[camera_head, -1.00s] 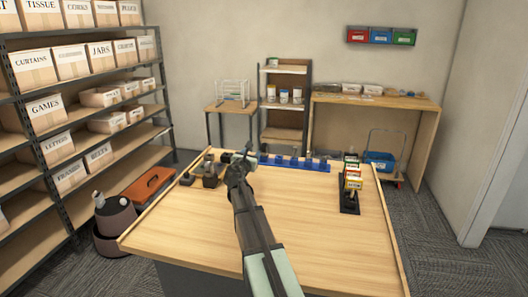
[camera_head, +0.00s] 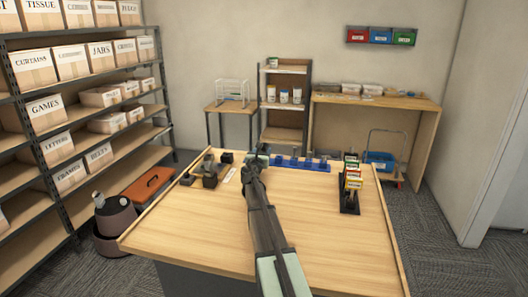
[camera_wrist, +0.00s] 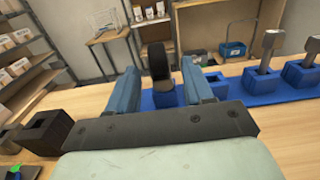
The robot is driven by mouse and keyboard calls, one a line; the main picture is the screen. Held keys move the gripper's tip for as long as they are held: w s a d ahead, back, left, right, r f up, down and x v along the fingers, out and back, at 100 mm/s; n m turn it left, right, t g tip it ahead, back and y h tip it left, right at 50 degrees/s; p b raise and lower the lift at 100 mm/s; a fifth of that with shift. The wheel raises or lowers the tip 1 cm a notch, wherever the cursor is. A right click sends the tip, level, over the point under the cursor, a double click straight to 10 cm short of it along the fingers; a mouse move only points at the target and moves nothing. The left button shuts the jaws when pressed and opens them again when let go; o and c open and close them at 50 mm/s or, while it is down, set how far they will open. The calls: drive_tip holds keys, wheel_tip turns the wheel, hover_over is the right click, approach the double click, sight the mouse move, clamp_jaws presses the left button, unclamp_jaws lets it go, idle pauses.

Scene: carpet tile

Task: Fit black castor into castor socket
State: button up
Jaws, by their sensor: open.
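In the wrist view a black castor (camera_wrist: 159,64) with a dark wheel stands upright between the two blue fingers of my open gripper (camera_wrist: 161,88). Its lower end is over the left part of a blue rack (camera_wrist: 225,108); whether it is seated in a socket there I cannot tell. The rack carries several blue socket blocks, and some hold metal-stemmed pieces (camera_wrist: 267,48). In the head view my gripper (camera_head: 262,152) is at the left end of the blue rack (camera_head: 318,167) and hides the castor.
Dark blocks (camera_head: 210,178) stand at the table's far left; one with a square hole shows in the wrist view (camera_wrist: 45,130). A black holder with coloured boxes (camera_head: 350,180) stands at the right. The front of the table (camera_head: 190,235) is clear.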

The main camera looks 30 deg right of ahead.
sight(263, 150)
drive_tip(key=shift+x, duration=2.85)
drive_tip(key=shift+f, duration=0.2)
drive_tip(key=shift+a, duration=0.1)
clamp_jaws()
